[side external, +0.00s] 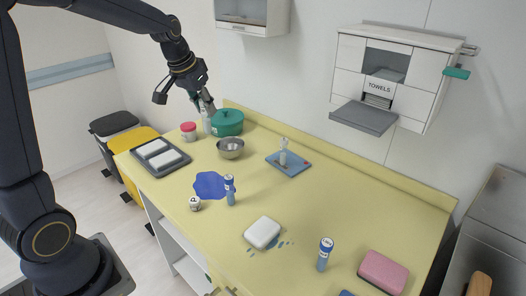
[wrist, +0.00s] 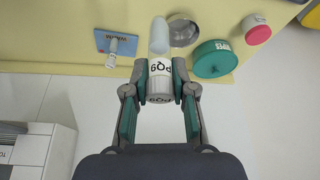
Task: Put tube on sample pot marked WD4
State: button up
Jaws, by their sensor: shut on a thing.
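My gripper (side external: 204,104) is at the back left, above the counter's far edge. In the wrist view my gripper (wrist: 160,82) is shut on a pale tube (wrist: 160,38) by its white labelled end, whose marking looks like PQ9. The held tube also shows in the side view (side external: 206,124), hanging roughly upright beside a green pot. A small white pot (side external: 194,203) stands farther forward. I cannot read WD4 on any pot.
A towel dispenser (side external: 390,75) hangs on the wall. The counter's middle has free room.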

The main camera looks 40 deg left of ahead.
jog(key=s+a+r+n+y, duration=0.15)
jog(key=a+n, duration=0.25)
jog(key=a, duration=1.5)
jog(key=shift+w+a+f, duration=1.4)
jog(key=shift+w+f, duration=0.45)
jog(key=shift+f, duration=0.3)
jog(key=shift+w+a+f, duration=1.45)
jog(key=shift+w+f, duration=0.35)
jog(key=shift+f, duration=0.35)
jog(key=shift+w+a+f, duration=1.4)
jog(key=shift+w+f, duration=0.45)
jog(key=shift+f, duration=0.3)
jog(key=shift+f+g, duration=0.15)
jog(key=shift+g, duration=0.15)
jog(key=o, duration=0.9)
jog(key=shift+c, duration=0.2)
